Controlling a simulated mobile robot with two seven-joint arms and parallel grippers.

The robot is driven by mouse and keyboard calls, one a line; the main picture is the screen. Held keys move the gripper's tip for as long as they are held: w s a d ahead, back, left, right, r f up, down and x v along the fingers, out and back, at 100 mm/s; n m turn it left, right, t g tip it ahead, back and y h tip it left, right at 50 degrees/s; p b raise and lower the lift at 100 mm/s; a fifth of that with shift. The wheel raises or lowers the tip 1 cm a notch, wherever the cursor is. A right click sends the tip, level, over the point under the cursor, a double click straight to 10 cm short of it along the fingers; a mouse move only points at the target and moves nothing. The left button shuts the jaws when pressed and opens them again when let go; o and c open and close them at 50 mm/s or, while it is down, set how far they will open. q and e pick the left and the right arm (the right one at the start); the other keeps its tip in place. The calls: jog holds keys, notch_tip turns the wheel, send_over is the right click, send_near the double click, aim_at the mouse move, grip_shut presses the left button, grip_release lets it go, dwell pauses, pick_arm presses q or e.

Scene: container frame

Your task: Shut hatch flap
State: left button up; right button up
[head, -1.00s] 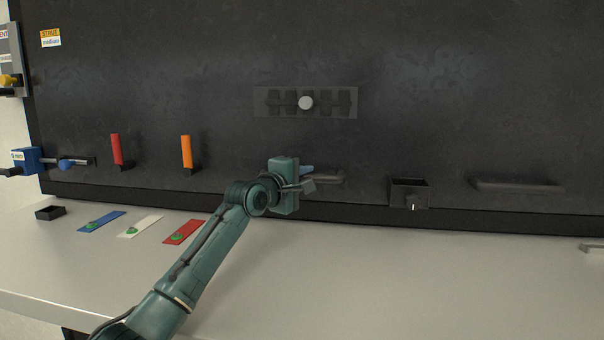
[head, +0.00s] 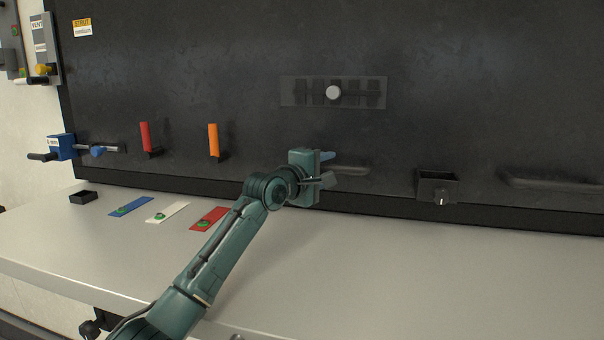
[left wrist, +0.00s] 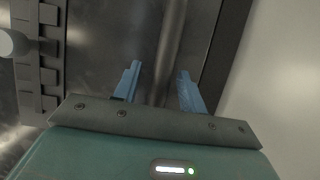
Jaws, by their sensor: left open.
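The large dark upright panel (head: 270,50) fills the back of the head view. No separate swung-out flap stands out, so I cannot tell which part is the hatch flap. A dark horizontal bar handle (head: 352,170) sits low on the panel. My left gripper (head: 329,168) is open at this handle and partly hides its left end. In the left wrist view, the handle bar (left wrist: 172,35) runs between the two blue fingers of the left gripper (left wrist: 160,72), with space on both sides. Contact is not visible. My right gripper is out of view.
A second bar handle (head: 550,184) and a small dark box (head: 437,186) are to the right. A slotted plate with a white knob (head: 333,93) is above. Red (head: 146,137) and orange (head: 214,140) handles are left. Coloured cards lie on the pale worktop (head: 400,270), whose right part is clear.

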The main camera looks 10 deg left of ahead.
pick_arm(q)
jog(key=v, duration=1.1)
jog(key=shift+a, duration=0.1)
